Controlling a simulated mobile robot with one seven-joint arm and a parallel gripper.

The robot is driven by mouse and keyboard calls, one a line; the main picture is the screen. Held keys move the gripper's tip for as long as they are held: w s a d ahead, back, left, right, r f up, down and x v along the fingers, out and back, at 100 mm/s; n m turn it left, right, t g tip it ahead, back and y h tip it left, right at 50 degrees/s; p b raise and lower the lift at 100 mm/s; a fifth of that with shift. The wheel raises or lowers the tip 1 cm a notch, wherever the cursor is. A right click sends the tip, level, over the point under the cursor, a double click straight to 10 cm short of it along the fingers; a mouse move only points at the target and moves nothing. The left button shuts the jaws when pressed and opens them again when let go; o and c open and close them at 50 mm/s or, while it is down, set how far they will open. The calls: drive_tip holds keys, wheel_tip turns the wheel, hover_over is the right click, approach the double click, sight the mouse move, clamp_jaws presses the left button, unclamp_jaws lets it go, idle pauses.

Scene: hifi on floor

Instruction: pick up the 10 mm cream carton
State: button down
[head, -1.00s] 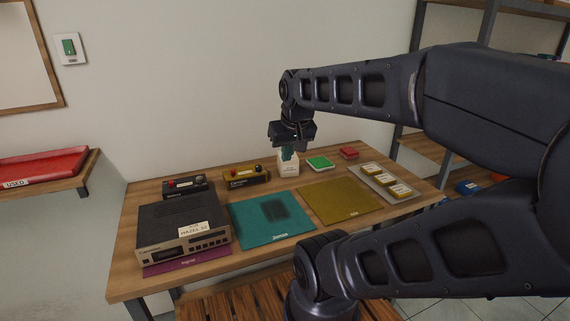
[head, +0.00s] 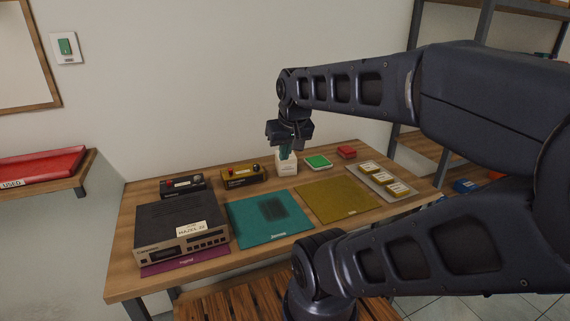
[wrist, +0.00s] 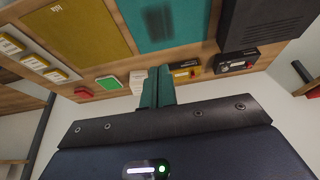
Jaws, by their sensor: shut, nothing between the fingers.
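A cream box-shaped carton (head: 287,166) with small print on its front stands upright near the back middle of the table. Its print is too small to read. My gripper (head: 285,153) has teal fingers, pointing down, and overlaps the carton's top in the head view. In the wrist view the fingers (wrist: 158,80) are shut together with nothing between them. The carton (wrist: 138,83) shows just beside them, partly hidden. I cannot tell whether the fingers touch it.
A green item (head: 318,162) and a red item (head: 346,152) lie right of the carton. An ochre device (head: 243,175) stands close on its left. A teal mat (head: 262,232), ochre mat (head: 335,200), grey tray (head: 408,196) and black unit (head: 180,228) lie in front.

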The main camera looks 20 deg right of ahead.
unclamp_jaws()
drive_tip(key=n+g+h, duration=0.4)
drive_tip(key=n, duration=0.8)
hover_over(286, 162)
drive_tip(key=s+a, duration=0.2)
drive_tip(key=a, duration=0.3)
wheel_tip(286, 162, down, 7)
drive_tip(key=w+d+f+n, duration=0.1)
drive_tip(key=w+f, duration=0.1)
drive_tip(key=w+d+f+n+g, duration=0.1)
drive_tip(key=w+f, duration=0.1)
drive_tip(key=w+d+f+n, duration=0.1)
drive_tip(key=w+f, duration=0.1)
drive_tip(key=shift+w+f, duration=0.25)
drive_tip(key=shift+w, duration=0.15)
drive_tip(key=shift+w+d+f+n+g, duration=0.25)
drive_tip(key=shift+f+n+g, duration=0.05)
drive_tip(key=shift+f, duration=0.2)
drive_tip(key=shift+d+x, duration=0.2)
drive_tip(key=shift+x, duration=5)
